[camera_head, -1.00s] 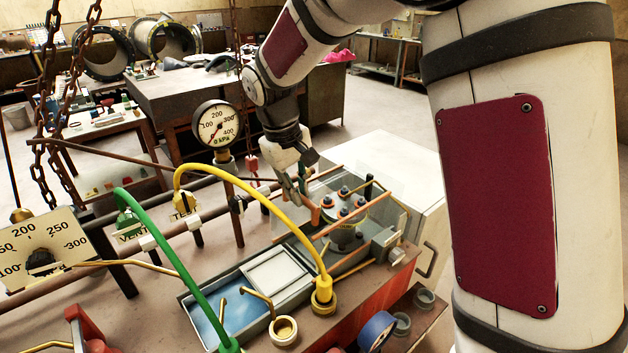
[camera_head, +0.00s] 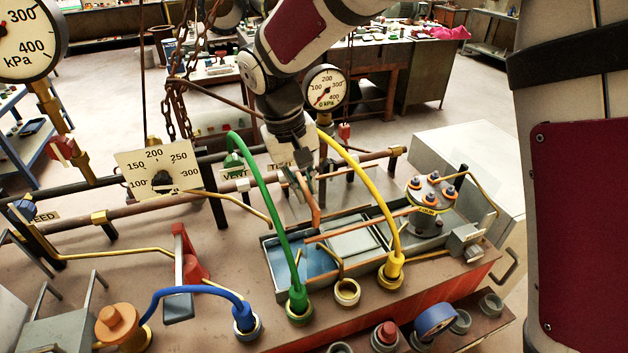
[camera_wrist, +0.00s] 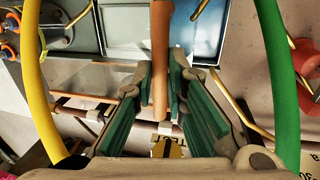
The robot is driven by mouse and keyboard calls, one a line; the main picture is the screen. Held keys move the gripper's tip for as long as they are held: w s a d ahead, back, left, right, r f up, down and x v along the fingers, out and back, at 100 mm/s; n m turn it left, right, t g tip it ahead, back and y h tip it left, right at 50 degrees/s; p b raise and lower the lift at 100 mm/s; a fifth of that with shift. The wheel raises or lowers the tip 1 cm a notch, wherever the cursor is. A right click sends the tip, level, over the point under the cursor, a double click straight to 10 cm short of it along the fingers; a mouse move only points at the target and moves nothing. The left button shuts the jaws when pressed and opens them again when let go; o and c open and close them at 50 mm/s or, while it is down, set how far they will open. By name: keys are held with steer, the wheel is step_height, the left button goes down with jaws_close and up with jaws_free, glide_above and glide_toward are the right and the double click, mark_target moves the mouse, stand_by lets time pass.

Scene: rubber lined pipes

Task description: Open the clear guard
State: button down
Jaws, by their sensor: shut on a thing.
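The clear guard is see-through and hard to make out. An orange-brown bar (camera_head: 362,225), which looks like its edge, runs from above the trays to beside the bolted flange (camera_head: 432,192). My gripper (camera_head: 308,192) is left of the yellow hose, above the tray area. It is shut on an upright orange-brown handle (camera_head: 316,212). In the wrist view the handle (camera_wrist: 160,50) lies between the green-padded fingers of my gripper (camera_wrist: 161,75). The clear panel's exact outline cannot be told.
The yellow hose (camera_head: 376,178) and green hose (camera_head: 270,195) arch close on either side of my gripper. A pressure gauge (camera_head: 325,88) stands behind it. The blue hose (camera_head: 195,291) lies front left. Pipes run behind the trays (camera_head: 270,268).

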steer(key=c, duration=1.6)
jaws_free()
steer(key=shift+r, duration=0.1)
step_height(320, 180, up, 12)
steer(key=a, duration=0.2)
steer(key=shift+s+a, duration=0.15)
steer(key=shift+s, duration=0.3)
